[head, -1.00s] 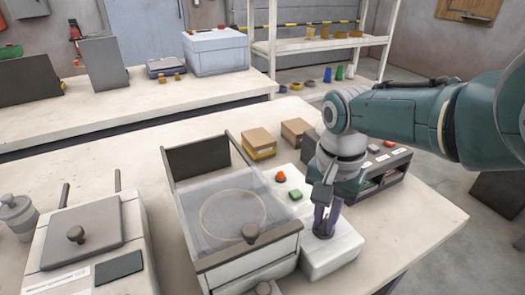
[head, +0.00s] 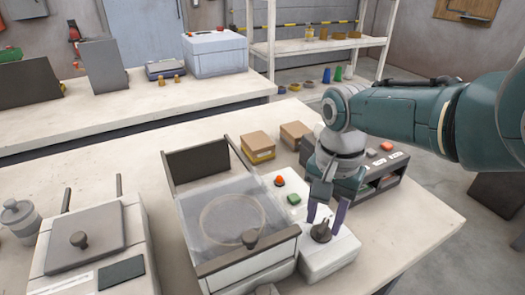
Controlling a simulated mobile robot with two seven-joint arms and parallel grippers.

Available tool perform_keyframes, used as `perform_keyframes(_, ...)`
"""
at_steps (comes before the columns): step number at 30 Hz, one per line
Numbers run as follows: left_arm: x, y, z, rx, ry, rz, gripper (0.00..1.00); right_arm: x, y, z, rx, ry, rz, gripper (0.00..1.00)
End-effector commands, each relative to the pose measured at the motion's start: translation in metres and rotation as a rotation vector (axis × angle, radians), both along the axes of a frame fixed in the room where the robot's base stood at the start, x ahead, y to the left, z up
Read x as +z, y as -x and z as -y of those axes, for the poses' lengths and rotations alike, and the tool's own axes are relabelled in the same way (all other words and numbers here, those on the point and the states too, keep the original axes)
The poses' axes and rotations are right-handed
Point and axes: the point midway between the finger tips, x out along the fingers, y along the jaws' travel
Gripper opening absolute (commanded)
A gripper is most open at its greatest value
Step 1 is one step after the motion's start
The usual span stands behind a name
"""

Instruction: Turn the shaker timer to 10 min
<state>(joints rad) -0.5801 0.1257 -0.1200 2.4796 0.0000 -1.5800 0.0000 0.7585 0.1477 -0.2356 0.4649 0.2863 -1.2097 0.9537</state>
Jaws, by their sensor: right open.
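The shaker's control box (head: 318,262) is a white box right of the sieve shaker (head: 240,262) with its clear lid. A dark timer knob (head: 321,232) stands on top of the box, near its front. The dial marks around it cannot be read at this size. A red button (head: 280,181) and a green button (head: 294,199) sit farther back on the same box. My right gripper (head: 326,220) points down over the knob. Its purple fingers are open, one on each side of the knob, apart from it. My left gripper is not in view.
Two cardboard boxes (head: 257,146) stand behind the control box. A dark rack (head: 384,166) with compartments is right of them, behind my right wrist. A lidded white machine (head: 92,255) is at the front left. The bench top at the right front is bare.

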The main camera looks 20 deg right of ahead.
Motion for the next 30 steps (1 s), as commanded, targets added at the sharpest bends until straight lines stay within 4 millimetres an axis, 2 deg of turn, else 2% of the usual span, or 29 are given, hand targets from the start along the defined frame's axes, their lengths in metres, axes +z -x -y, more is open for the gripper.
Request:
perform_keyframes(1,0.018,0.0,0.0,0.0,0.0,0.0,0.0,0.019,0.0,0.0,-0.001,0.0,0.001,0.45)
perform_keyframes(6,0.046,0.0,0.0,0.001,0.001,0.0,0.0,0.053,0.0,0.0,0.0,0.0,0.002,0.45)
perform_keyframes(12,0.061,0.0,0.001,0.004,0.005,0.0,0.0,0.078,0.0,0.0,-0.002,-0.001,0.001,0.45)
perform_keyframes(30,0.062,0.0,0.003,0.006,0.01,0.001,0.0,0.082,0.001,0.0,0.003,-0.001,0.001,0.45)
